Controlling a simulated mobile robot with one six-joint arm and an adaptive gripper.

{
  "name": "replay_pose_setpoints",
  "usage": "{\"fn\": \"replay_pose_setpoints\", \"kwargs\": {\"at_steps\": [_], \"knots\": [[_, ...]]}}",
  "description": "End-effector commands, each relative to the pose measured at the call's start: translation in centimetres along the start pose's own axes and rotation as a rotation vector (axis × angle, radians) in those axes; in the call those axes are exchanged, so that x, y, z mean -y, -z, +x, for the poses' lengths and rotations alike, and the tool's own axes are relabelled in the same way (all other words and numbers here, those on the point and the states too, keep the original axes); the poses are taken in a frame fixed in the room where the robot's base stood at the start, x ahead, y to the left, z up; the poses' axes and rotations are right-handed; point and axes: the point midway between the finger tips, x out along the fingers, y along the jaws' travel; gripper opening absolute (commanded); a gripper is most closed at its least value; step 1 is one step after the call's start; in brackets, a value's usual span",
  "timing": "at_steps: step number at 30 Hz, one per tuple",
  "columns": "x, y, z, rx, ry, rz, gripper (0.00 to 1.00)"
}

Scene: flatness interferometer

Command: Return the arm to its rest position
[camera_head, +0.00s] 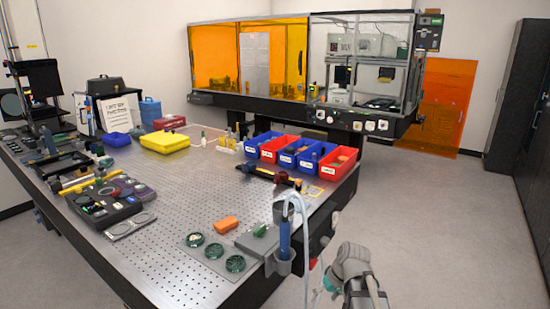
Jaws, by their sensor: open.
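Part of my arm (352,262) shows at the lower right edge of the picture, as grey links with a bit of teal. It is over the floor, to the right of the table's front corner and apart from the tabletop as far as I can see. I cannot make out my gripper's fingers in this view.
A perforated metal optical table (190,222) fills the left. At its near corner, a blue tool (284,240) stands in a holder with a pale hose. Red and blue bins (284,152) line its far right. An orange-panelled enclosure (270,60) stands behind. The floor (440,220) at right is clear.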

Motion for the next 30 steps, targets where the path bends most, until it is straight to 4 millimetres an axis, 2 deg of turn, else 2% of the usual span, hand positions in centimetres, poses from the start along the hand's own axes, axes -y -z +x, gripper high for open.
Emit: {"fn": "replay_pose_setpoints", "kwargs": {"at_steps": [1, 6, 14, 30], "knots": [[0.7, -0.7, -1.0, 0.015, -0.023, 0.012, 0.92], [1.6, -2.9, -3.1, 0.069, -0.136, 0.08, 0.92], [2.2, -5.4, -5.8, 0.115, -0.294, 0.172, 0.92], [2.0, -5.8, -6.0, 0.121, -0.328, 0.193, 0.92]]}}
